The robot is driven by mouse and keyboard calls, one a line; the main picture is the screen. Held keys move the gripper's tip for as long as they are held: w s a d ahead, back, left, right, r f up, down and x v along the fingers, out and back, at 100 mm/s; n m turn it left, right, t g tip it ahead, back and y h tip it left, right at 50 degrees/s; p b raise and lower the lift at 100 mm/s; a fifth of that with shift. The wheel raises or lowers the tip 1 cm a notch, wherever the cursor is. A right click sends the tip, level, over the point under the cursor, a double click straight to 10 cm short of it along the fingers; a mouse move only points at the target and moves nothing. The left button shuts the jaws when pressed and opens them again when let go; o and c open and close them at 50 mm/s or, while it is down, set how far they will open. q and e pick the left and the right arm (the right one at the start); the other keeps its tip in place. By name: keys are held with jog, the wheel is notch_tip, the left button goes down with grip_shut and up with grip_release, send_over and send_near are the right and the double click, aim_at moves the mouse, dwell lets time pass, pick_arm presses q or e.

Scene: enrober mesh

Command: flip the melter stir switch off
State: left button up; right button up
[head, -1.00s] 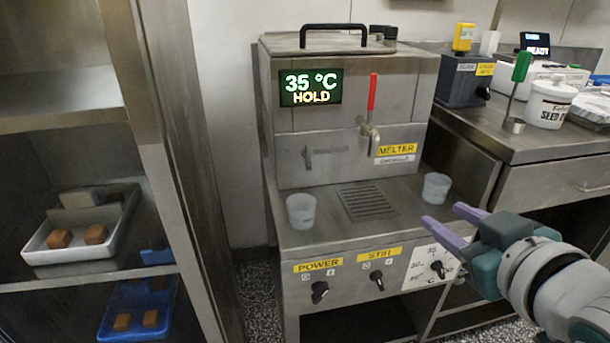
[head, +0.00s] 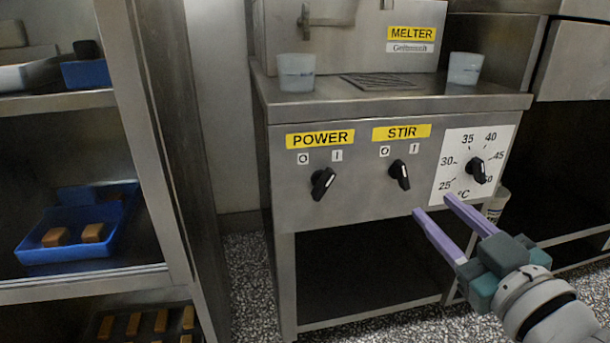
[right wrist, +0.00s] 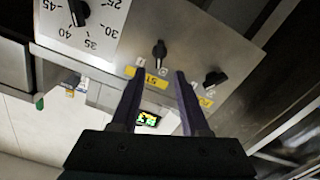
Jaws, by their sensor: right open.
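The black stir switch (head: 399,174) is a rotary knob on the melter's front panel, under the yellow STIR label (head: 402,132) with O and I marks. The knob looks slightly tilted; I cannot tell surely which mark it points to. My right gripper (head: 433,205) is open and empty, below and right of the knob in the head view, with its purple fingers towards the panel. In the right wrist view the picture is upside down, and the stir switch (right wrist: 159,50) shows beyond and between the open fingertips (right wrist: 159,74), apart from them. My left gripper is out of view.
The POWER knob (head: 323,183) is left of the stir switch, and the temperature dial (head: 478,171) is close on its right. Two cups (head: 296,72) (head: 464,68) stand on the melter's ledge. A shelf rack (head: 150,140) stands at left. Space below the panel is open.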

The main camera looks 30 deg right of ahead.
aim_at(406, 178)
jog(key=b+x, duration=0.2)
jog(key=x, duration=0.5)
jog(key=shift+w+b, duration=0.3)
jog(key=shift+w, duration=0.05)
jog(key=shift+w+d, duration=0.2)
jog(key=shift+w, duration=0.3)
grip_shut()
